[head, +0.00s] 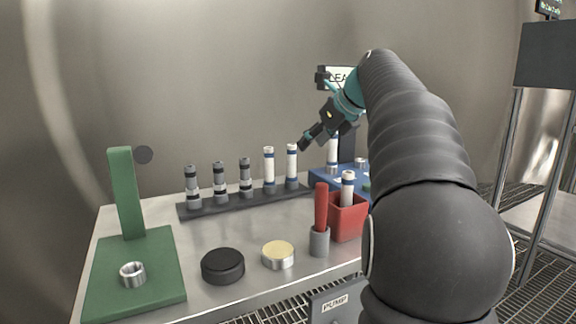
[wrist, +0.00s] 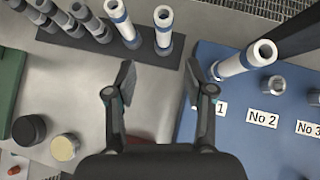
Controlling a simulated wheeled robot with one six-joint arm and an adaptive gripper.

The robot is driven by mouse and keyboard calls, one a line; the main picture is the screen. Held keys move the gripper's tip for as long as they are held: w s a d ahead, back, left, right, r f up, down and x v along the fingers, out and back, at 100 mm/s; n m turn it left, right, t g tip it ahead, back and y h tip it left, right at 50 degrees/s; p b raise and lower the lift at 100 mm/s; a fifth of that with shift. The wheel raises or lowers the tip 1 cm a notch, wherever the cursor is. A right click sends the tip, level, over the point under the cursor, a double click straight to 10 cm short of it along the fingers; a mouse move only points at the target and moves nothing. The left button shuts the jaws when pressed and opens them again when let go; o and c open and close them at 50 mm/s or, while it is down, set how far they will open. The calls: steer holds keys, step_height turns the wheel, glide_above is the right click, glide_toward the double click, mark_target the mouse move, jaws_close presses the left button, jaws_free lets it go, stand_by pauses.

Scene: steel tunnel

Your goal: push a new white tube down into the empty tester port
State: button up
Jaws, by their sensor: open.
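Two white tubes with blue bands (head: 269,168) (head: 292,163) stand upright at the right end of the dark rack; they also show in the wrist view (wrist: 119,22) (wrist: 164,30). The blue tester (wrist: 225,140) is on the right. Another white tube (wrist: 245,58) stands at its first port, and it shows in the head view (head: 332,151). The metal ports by the labels No 2 (wrist: 273,85) and No 3 (wrist: 314,97) look empty. My gripper (wrist: 160,78) is open and empty, above the gap between rack and tester. In the head view my gripper (head: 306,142) is above the rack's right end.
Several grey-banded dark tubes (head: 219,182) fill the rack's left part. A red bin (head: 347,222) holds a white-topped tube (head: 348,187). A red-handled tool (head: 321,206), black puck (head: 223,266), pale-topped tin (head: 278,255) and green stand (head: 125,194) are on the table. My arm hides the table's right side.

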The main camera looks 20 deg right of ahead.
mark_target(295, 161)
steer(key=x, duration=0.6)
steer(key=shift+w+f+b, duration=0.2)
steer(key=shift+f+b, duration=0.05)
steer(key=shift+b, duration=0.15)
steer(key=shift+b+x, duration=0.4)
steer(key=shift+x, duration=2.2)
steer(key=shift+w+d+r, duration=0.1)
steer(key=shift+d+r, duration=0.05)
steer(key=shift+d, duration=0.05)
jaws_close()
